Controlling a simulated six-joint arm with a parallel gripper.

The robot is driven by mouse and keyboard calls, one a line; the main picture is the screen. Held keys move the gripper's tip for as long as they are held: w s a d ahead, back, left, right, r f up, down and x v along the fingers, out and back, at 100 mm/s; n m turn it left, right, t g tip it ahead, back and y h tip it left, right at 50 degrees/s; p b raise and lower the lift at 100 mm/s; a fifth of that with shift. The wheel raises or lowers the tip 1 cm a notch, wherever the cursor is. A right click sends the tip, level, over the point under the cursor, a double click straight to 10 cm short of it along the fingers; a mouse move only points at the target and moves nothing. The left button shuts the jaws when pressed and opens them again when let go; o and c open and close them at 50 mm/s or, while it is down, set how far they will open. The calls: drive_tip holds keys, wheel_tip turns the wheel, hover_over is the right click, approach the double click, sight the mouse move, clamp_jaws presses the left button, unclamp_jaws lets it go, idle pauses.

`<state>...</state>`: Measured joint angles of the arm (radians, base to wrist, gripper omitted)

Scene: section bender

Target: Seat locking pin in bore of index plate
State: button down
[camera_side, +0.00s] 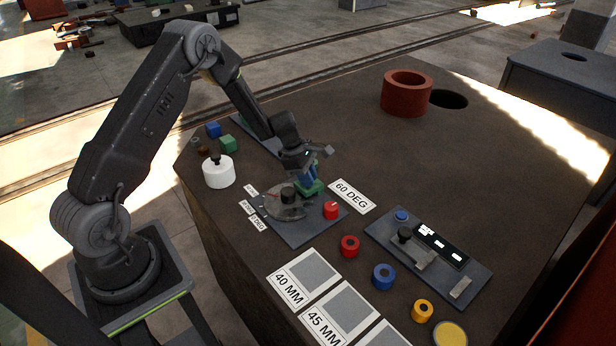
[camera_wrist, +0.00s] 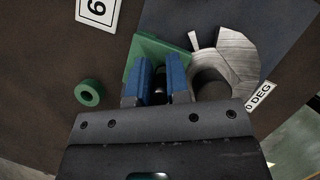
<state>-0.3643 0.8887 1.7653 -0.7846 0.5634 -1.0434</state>
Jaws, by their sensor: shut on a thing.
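The index plate (camera_side: 275,210) is a grey metal disc with a dark round hub at its middle, on a dark base plate. It also shows in the wrist view (camera_wrist: 238,52), right of the fingers. My gripper (camera_side: 311,182) is low over the far edge of the disc, at a green block (camera_side: 315,189). In the wrist view, my blue fingers (camera_wrist: 160,88) stand over this green block (camera_wrist: 150,47). They are shut on a small dark thing, apparently the locking pin (camera_wrist: 158,96), mostly hidden between them. The bore and the pin's lower end are hidden.
A red cylinder (camera_side: 330,210) stands on the base plate's right. A green ring (camera_wrist: 90,92) lies left of my fingers. A white pot (camera_side: 218,172) stands left. Red, blue and yellow rings and a panel with a lever (camera_side: 455,262) are right.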

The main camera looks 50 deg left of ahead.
drive_tip(key=shift+f, duration=0.2)
drive_tip(key=c, duration=1.1)
unclamp_jaws()
